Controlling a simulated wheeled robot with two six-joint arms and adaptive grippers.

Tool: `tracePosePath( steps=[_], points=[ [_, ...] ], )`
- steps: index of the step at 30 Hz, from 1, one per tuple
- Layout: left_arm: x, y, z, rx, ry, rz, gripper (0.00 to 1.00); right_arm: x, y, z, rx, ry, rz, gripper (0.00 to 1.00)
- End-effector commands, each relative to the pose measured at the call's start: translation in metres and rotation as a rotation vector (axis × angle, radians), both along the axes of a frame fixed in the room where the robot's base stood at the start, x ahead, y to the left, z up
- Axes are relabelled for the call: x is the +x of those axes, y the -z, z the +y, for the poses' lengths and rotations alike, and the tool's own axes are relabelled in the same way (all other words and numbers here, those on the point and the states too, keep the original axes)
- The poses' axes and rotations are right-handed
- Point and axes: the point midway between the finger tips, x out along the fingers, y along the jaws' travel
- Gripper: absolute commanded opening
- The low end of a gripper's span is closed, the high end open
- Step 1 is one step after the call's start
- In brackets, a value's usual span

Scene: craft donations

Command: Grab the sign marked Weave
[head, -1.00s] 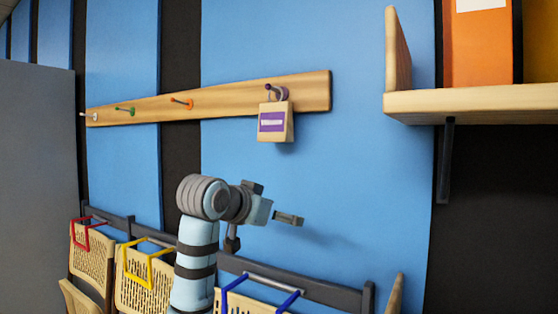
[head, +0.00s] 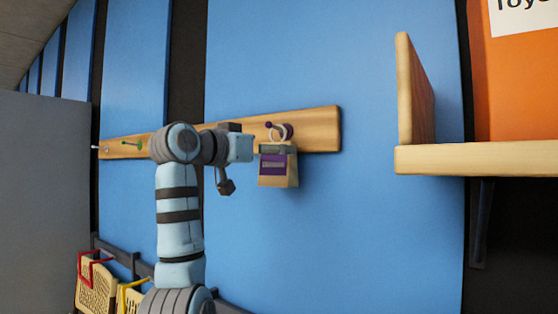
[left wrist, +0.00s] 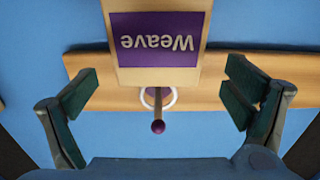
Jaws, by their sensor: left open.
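The sign marked Weave (head: 277,180) is a small wooden block with a purple label, hanging by a ring from a purple-tipped peg (head: 271,125) on the wooden rail. In the left wrist view the sign (left wrist: 159,76) appears upside down with "Weave" readable. My left gripper (head: 275,149) is in front of the sign's upper part, at about its height. In the left wrist view its open fingers (left wrist: 160,98) stand on either side of the ring and peg, apart from the sign. My right gripper is not in view.
A wooden shelf (head: 470,159) with an orange box (head: 520,80) juts out at right. Baskets (head: 97,287) hang at lower left.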

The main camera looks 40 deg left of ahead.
Motion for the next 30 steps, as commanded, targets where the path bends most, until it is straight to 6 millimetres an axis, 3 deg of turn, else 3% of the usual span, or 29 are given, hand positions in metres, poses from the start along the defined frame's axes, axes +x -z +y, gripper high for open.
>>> tracePosePath(
  steps=[3, 6, 12, 23, 30],
  points=[
    [0.025, -0.002, -0.001, -0.001, 0.003, 0.004, 0.95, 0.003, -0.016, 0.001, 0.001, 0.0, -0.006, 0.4],
    [0.037, -0.001, -0.001, 0.0, 0.002, 0.002, 0.95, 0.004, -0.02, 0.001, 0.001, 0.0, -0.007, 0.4],
    [0.039, 0.002, -0.001, 0.0, 0.003, 0.001, 0.95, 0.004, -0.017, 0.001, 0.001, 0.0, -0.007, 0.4],
    [0.039, 0.002, -0.001, 0.0, 0.003, 0.001, 0.39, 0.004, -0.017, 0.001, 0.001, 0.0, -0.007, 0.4],
    [0.039, 0.0, -0.002, 0.0, 0.004, 0.0, 0.38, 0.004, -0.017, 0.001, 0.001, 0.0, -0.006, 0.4]
  ],
)
